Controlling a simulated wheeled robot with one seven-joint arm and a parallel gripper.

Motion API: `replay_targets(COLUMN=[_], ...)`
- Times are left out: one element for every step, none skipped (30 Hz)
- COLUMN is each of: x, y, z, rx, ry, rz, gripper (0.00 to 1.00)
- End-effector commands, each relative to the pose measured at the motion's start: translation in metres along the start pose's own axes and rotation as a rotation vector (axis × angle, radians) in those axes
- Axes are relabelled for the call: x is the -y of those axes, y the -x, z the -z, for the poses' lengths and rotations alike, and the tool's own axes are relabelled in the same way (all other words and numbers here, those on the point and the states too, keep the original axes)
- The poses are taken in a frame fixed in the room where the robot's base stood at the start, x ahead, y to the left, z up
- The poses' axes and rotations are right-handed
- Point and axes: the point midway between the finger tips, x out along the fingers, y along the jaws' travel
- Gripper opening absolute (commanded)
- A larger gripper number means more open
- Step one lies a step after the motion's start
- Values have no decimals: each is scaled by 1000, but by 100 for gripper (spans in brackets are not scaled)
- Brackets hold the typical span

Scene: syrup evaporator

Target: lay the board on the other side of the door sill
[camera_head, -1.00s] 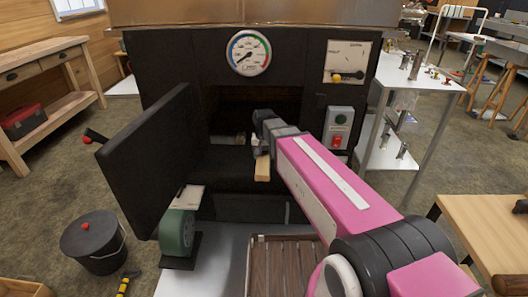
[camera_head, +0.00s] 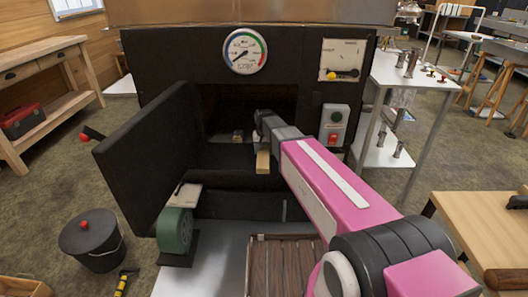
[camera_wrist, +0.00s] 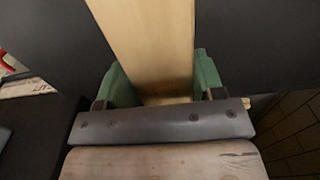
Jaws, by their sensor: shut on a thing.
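The pale wooden board (camera_head: 262,162) is in my gripper (camera_head: 264,135) at the mouth of the black firebox. Its lower end shows just below the gripper in the head view. In the wrist view the board (camera_wrist: 150,40) runs upward between the two green finger pads (camera_wrist: 162,82), which are shut on it. The black door (camera_head: 150,160) stands open to the left. The door sill (camera_head: 225,155) is the dark lower edge of the opening; the arm hides its right part. I cannot tell whether the board touches it.
A small pale object (camera_head: 238,137) lies inside the dark opening. A green blower (camera_head: 175,230) stands below the door, beside a brown slatted piece (camera_head: 256,265). A black lidded bucket (camera_head: 90,238) is on the floor at left. A white-topped metal stand (camera_head: 405,78) is at right.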

Motion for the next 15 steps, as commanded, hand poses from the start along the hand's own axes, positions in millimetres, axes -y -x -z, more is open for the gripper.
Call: replay_targets(x=[0,0,0,0,0,0,0,0,0,0,0,0,0,0,0], y=[-3,-5,-6,-7,-8,-8,-9,-9,-9,-9,-9,-9,-9,-8,-8], z=[5,7,8,9,10,10,10,11,10,10,10,10,10,10,10], rx=[0,0,0,0,0,0,0,0,0,-1,-1,0,0,0,0], ry=[0,0,0,0,0,0,0,0,0,1,1,1,1,1,1], rz=[0,0,0,0,0,0,0,0,0,0,0,0,0,0,0], gripper=[30,30,30,30,30,30,30,30,30,30,30,30,30,65,78])
